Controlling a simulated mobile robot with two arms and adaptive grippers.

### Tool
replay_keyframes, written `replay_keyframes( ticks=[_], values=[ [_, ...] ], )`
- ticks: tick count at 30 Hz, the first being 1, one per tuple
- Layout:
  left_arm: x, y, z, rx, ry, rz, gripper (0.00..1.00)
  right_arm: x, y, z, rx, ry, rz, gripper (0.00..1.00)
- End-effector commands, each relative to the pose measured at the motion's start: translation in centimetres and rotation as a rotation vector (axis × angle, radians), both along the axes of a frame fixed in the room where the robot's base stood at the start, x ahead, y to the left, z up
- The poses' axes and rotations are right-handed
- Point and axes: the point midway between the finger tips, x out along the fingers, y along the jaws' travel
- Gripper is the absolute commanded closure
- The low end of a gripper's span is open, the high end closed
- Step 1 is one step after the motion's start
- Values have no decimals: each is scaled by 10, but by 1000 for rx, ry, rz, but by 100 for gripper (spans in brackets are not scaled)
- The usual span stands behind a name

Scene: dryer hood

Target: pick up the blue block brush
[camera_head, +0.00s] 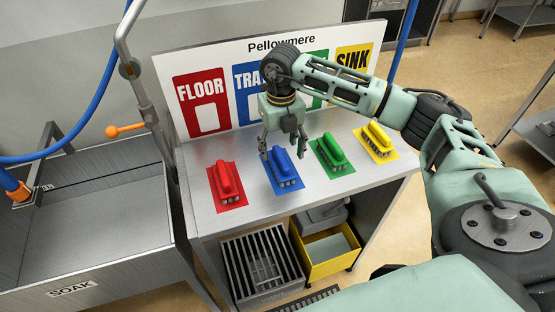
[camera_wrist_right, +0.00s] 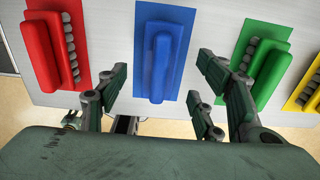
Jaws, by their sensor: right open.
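The blue block brush (camera_head: 282,165) lies on a blue mat (camera_head: 291,187) on the steel table, between the red and green brushes. My right gripper (camera_head: 284,153) is above it, pointing down at its far part. In the right wrist view the blue brush (camera_wrist_right: 160,58) is near the top middle. The fingers of my right gripper (camera_wrist_right: 160,82) stand apart to its left and right, with nothing between them held. I cannot tell how high above the brush the fingertips are. My left gripper is not in view.
The red brush (camera_head: 229,181), green brush (camera_head: 332,152) and yellow brush (camera_head: 375,138) lie on matching mats beside it. A sign board (camera_head: 208,101) stands behind. A soak sink (camera_head: 90,220) is at left. A crate (camera_head: 262,265) and yellow bin (camera_head: 327,254) sit under the table.

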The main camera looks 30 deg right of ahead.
Motion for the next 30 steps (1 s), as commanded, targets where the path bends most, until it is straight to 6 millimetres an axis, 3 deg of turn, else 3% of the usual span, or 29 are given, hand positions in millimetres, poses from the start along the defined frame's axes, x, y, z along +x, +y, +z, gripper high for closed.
replay_keyframes(
  ticks=[6, 9, 14, 21, 30],
  values=[
    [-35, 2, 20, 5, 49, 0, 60, -2, 1, -24, 1, 5, 0, 39],
    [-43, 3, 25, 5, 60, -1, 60, -2, 1, -41, 2, 3, 0, 39],
    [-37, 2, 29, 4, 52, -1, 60, -1, 1, -56, 1, 1, 1, 39],
    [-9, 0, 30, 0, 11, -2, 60, -1, 1, -58, 2, -1, 1, 40],
    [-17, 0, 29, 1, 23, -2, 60, -1, 1, -58, 2, -1, 1, 66]
  ],
)
